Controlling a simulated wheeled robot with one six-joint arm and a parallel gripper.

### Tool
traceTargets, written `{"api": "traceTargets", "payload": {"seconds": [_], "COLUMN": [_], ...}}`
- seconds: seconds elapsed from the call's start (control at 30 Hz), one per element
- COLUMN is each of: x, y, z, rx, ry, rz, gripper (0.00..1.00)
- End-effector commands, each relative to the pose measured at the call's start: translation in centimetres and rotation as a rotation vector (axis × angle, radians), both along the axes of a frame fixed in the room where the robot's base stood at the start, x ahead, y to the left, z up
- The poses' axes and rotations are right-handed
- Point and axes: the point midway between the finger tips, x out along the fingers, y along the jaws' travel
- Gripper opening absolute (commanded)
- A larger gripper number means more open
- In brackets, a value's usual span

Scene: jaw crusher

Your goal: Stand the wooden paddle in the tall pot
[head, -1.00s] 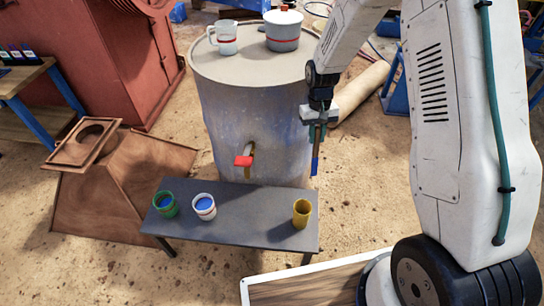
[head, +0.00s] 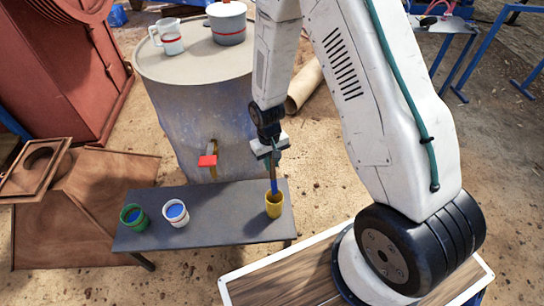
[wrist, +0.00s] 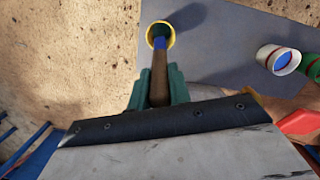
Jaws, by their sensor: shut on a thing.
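The wooden paddle (head: 274,176) hangs nearly upright from my gripper (head: 270,157), its blue end down. My gripper is shut on the paddle's brown upper part, which shows between the green fingers in the wrist view (wrist: 159,82). The tall yellow pot (head: 274,208) stands upright at the right end of the grey bench. The paddle's blue end (wrist: 160,43) is at the pot's mouth, overlapping the opening in both views. I cannot tell how far inside it reaches. The yellow rim also shows in the wrist view (wrist: 149,31).
The grey bench (head: 200,213) also carries a green cup (head: 134,217) and a white cup (head: 176,213), both with blue inside. Behind it stands a large drum (head: 185,115) with a red-handled tap (head: 207,161), a mug (head: 167,37) and a lidded pot (head: 228,24) on top.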

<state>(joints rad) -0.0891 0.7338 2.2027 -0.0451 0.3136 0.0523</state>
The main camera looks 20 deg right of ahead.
Motion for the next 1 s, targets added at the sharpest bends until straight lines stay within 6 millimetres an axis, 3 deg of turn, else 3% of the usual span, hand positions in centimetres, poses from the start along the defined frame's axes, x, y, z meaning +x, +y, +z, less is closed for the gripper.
{"api": "traceTargets", "payload": {"seconds": [1.0], "x": [0.0], "y": [0.0], "z": [-9.1], "rx": [0.000], "ry": [0.002], "rz": [0.000], "gripper": [0.00]}}
